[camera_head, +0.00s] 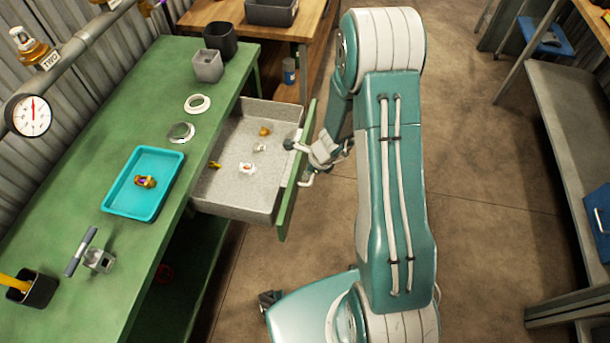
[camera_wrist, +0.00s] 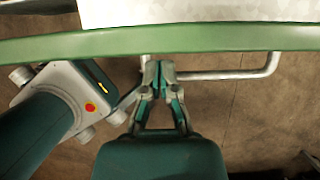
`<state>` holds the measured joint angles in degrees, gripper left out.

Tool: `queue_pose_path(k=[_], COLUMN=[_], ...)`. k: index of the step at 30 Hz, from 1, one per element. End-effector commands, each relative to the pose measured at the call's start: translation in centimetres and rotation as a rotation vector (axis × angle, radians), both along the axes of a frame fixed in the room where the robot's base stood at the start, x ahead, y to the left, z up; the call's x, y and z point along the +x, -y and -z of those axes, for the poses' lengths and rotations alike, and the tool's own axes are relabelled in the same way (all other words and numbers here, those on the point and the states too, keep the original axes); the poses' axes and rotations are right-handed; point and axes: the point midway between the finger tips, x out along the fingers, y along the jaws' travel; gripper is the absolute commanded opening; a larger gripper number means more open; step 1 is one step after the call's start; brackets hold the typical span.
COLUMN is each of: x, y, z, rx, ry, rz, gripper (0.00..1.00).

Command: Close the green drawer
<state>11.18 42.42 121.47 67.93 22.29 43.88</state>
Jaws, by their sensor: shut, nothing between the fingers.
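The green drawer (camera_head: 240,202) is pulled out from the green workbench, with a grey inside holding several small parts. Its green front panel (camera_head: 291,190) also shows across the top of the wrist view (camera_wrist: 230,40). A pale bar handle (camera_wrist: 225,75) is fixed to the outside of that panel. My gripper (camera_wrist: 158,68) is shut and empty, with its fingertips at the handle's left end, close to the panel. I cannot tell whether they touch. In the head view my gripper (camera_head: 305,146) is partly hidden by my arm.
The green workbench (camera_head: 100,105) carries a turquoise tray (camera_head: 120,197), grey and black cups, two rings and a small clamp. A pipe with a gauge (camera_head: 30,115) runs along the wall. A wooden table (camera_head: 222,12) stands behind.

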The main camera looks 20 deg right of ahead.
Motion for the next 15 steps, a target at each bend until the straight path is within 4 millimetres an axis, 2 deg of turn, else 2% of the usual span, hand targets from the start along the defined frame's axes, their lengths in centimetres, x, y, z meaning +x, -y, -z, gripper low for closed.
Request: queue_pose_path(k=[6,15], x=[0.30,0.32], y=[-0.50,-0.52], z=[1.45,1.50], rx=[-0.002,-0.002], ry=[0.001,0.001], rz=[-0.001,-0.001], gripper=[0.00,0.00])
